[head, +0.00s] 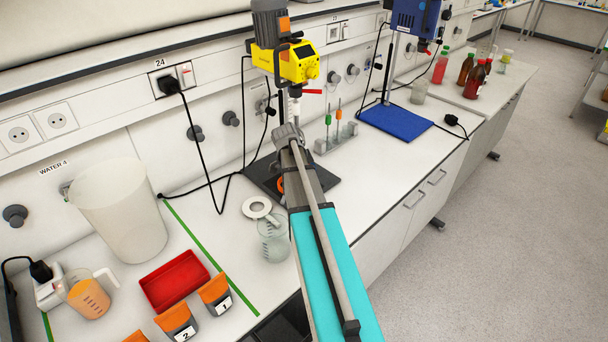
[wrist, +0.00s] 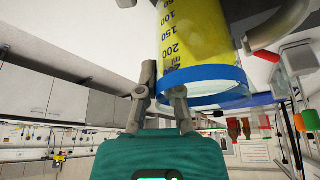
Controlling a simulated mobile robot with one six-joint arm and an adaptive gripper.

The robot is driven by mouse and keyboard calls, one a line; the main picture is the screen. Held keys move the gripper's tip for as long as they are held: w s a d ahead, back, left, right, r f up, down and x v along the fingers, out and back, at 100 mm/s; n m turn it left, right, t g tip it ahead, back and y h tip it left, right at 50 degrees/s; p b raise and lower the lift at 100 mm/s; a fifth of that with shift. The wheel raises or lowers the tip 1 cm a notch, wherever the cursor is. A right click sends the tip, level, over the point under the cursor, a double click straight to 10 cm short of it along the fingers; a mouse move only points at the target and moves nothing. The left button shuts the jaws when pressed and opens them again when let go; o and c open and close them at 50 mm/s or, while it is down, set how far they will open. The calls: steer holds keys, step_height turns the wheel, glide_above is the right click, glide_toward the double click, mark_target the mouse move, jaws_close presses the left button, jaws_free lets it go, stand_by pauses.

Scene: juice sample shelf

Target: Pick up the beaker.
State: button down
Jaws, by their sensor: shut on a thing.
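The beaker (wrist: 195,35) is close up in the wrist view. The exact contact is hard to make out. In the head view my arm covers the middle of the bench, and I cannot make out the held beaker there.
A bench carries a white bucket (head: 120,215), a red tray (head: 174,281), an orange-filled jug (head: 88,297) and glassware (head: 274,240). A yellow stirrer (head: 287,62) stands behind my arm. Bottles (head: 474,78) stand at the far right. A blue plate (head: 396,121) lies on the bench; floor is clear.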

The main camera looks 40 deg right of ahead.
steer(key=s+d+r+p, duration=0.1)
steer(key=s+r+p, duration=0.3)
steer(key=s, duration=0.5)
steer(key=shift+d+r+p, duration=0.15)
steer(key=shift+r+p, duration=0.15)
steer(key=shift+r, duration=0.15)
steer(key=shift+s, duration=0.2)
steer(key=shift+f, duration=0.1)
stand_by(1.2)
step_height(320, 180, down, 2)
steer(key=shift+f+b, duration=0.1)
steer(key=shift+b, duration=1.05)
steer(key=shift+s, duration=0.15)
